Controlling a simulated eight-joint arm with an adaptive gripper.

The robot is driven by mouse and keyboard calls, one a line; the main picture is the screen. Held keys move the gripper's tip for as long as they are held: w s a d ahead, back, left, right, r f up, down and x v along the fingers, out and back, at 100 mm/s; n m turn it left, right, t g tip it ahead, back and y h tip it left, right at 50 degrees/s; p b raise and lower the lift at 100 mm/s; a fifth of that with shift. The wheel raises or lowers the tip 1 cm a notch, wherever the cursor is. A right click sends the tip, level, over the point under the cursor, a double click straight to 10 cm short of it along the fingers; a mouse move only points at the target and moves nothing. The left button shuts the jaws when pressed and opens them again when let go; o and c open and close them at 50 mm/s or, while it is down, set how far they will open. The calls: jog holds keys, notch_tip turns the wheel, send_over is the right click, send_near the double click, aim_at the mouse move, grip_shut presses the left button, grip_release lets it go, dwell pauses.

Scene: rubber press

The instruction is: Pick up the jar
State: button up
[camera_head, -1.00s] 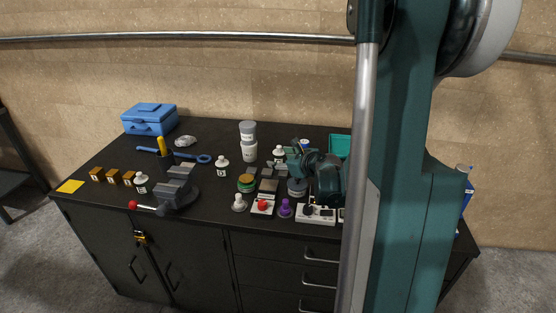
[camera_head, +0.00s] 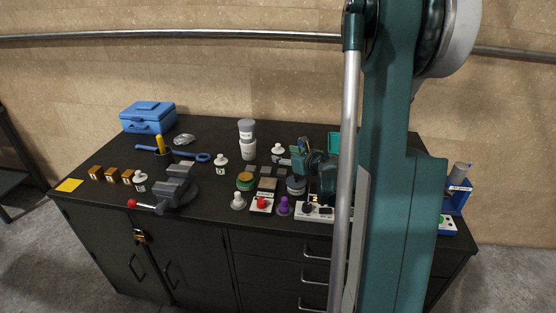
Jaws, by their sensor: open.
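Several containers could be the jar. A low round jar with a yellow-orange lid and green side (camera_head: 245,181) stands near the middle of the black bench. A low grey round container (camera_head: 296,185) stands to its right, just below my gripper in the picture. A taller white container with a grey top (camera_head: 247,140) stands farther back. My gripper (camera_head: 288,161) is small and partly lost against the dark bench, at the end of my teal arm. It looks open and empty, above the bench's right-centre. I cannot tell its exact height.
White bottles stand around. My arm hides much of the right side.

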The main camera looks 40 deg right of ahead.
aim_at(281, 155)
jog(key=shift+w+f, duration=0.2)
jog(key=shift+w, duration=0.25)
jog(key=shift+b+x, duration=0.75)
jog(key=shift+x, duration=1.85)
jog(key=shift+a, duration=0.15)
jog(key=c, duration=1)
